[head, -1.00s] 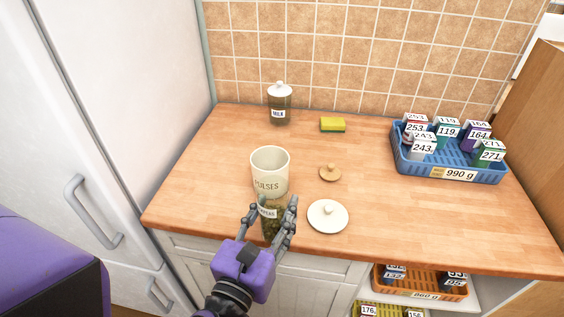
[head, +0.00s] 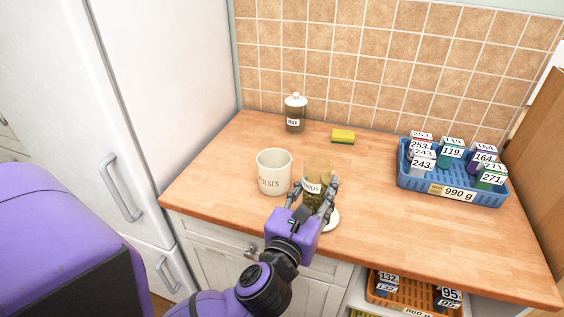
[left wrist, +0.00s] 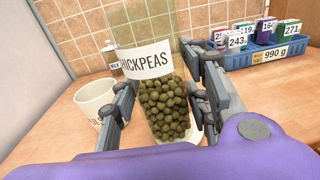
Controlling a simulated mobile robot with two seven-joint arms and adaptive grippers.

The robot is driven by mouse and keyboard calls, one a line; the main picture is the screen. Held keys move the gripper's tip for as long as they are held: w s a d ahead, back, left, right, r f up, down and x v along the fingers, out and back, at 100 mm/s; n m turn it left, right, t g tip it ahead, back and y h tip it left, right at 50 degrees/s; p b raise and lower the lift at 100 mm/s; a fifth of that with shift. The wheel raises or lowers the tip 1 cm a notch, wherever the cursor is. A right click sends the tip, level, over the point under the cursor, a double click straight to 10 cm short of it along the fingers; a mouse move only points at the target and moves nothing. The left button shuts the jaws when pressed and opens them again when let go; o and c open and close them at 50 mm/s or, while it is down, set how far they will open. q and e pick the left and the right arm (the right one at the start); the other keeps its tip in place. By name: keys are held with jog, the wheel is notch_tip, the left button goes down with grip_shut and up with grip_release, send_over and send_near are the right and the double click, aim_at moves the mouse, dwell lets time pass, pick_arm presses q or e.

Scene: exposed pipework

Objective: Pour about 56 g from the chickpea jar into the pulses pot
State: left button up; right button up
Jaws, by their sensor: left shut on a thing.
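The chickpea jar (left wrist: 165,104) is clear, labelled CHICKPEAS and roughly half full of greenish-brown chickpeas. My left gripper (head: 313,197) is shut around it; the jar also shows in the head view (head: 316,199). The jar is upright and its top is uncovered where I can see it. The pulses pot (head: 274,172) is cream, open-topped and stands upright on the counter, left of the jar; it also shows in the left wrist view (left wrist: 95,96). The pot's contents are hidden. My right gripper is not in view.
A white lid (head: 333,219) lies partly hidden behind my gripper. A jar labelled MILK (head: 294,117) and a yellow sponge (head: 343,136) stand at the back. A blue crate (head: 407,181) with several numbered boxes is at the right. The counter's middle right is clear.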

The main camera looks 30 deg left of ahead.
aim_at(322, 159)
pick_arm(q)
jog(key=w+r, duration=0.1)
jog(key=w, duration=0.1)
jog(key=w+a+r+n+y, duration=0.1)
jog(key=w, duration=0.1)
jog(key=w+a+r+y+p, duration=0.1)
jog(key=w, duration=0.1)
jog(key=shift+w+r, duration=0.3)
jog(key=shift+w, duration=0.1)
jog(key=w+a+f+n+g+y+p, duration=0.1)
jog(key=w+a+f+n+y+p, duration=0.1)
jog(key=w+a+f, duration=0.4)
jog(key=w+y, duration=0.1)
jog(key=w, duration=0.4)
jog(key=shift+w+n+g+y, duration=0.3)
jog(key=shift+n+g, duration=0.1)
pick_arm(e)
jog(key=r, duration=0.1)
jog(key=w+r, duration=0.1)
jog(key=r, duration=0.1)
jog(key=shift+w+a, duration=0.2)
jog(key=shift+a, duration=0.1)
pick_arm(q)
jog(key=shift+f, duration=0.15)
